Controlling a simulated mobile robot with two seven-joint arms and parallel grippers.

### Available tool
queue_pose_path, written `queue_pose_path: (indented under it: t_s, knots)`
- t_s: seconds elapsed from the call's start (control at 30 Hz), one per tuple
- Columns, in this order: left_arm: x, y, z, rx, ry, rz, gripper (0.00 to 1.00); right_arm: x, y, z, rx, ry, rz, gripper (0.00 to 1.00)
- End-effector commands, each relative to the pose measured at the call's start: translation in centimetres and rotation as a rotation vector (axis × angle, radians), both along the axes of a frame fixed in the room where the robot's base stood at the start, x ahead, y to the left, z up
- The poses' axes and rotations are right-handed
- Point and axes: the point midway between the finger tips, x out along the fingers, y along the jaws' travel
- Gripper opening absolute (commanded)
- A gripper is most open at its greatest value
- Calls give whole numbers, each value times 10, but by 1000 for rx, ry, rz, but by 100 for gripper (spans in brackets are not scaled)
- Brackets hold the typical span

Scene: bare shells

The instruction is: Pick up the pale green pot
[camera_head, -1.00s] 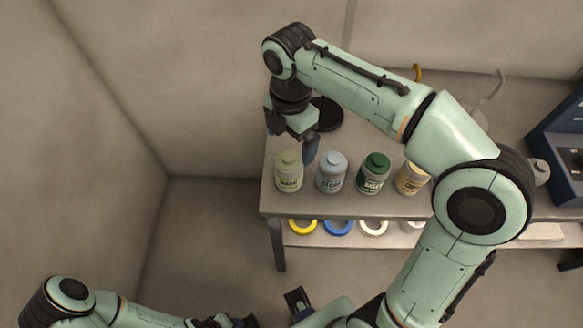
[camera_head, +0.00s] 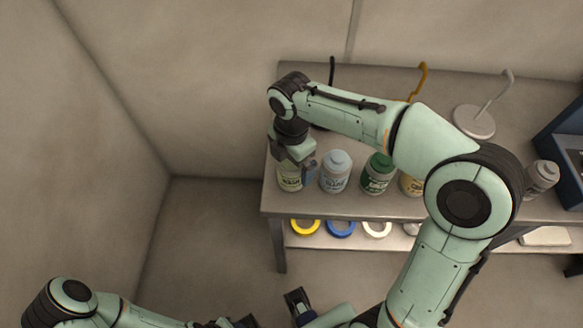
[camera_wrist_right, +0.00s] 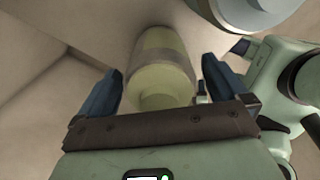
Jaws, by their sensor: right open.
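The pale green pot (camera_head: 289,183) stands at the left end of the row on the upper table top. Its upper part is hidden under my right gripper (camera_head: 295,165). In the right wrist view the pot (camera_wrist_right: 162,60) lies between the two spread blue fingers of my right gripper (camera_wrist_right: 160,85), with space visible beside it; the gripper is open. My left gripper (camera_head: 297,304) is only partly visible at the bottom edge of the head view, away from the table, and its opening is unclear.
A light blue pot (camera_head: 336,173) stands close to the right. A dark green pot (camera_head: 376,175) and a yellowish pot (camera_head: 411,184) follow, partly behind my arm. A grey pot (camera_head: 541,177) stands further right. Hooked stands are behind. Coloured rings lie on the lower shelf (camera_head: 390,240).

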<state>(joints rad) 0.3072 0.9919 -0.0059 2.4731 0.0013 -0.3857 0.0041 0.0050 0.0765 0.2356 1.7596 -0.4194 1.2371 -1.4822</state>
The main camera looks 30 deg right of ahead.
Motion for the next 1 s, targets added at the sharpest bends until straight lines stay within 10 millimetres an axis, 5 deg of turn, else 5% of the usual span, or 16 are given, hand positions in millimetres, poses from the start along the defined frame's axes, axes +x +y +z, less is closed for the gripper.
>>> queue_pose_path:
  t_s: [0.07,0.27,0.67,1.0]
  knots:
    - [0,0,0,0,0,0,43,0,0,0,0,0,0,94]
    - [0,0,0,0,0,0,43,0,0,0,0,0,0,31]
    - [1,0,2,0,-1,0,43,1,0,9,1,-4,1,31]
    - [6,0,17,0,-7,0,43,2,1,74,2,-9,0,31]
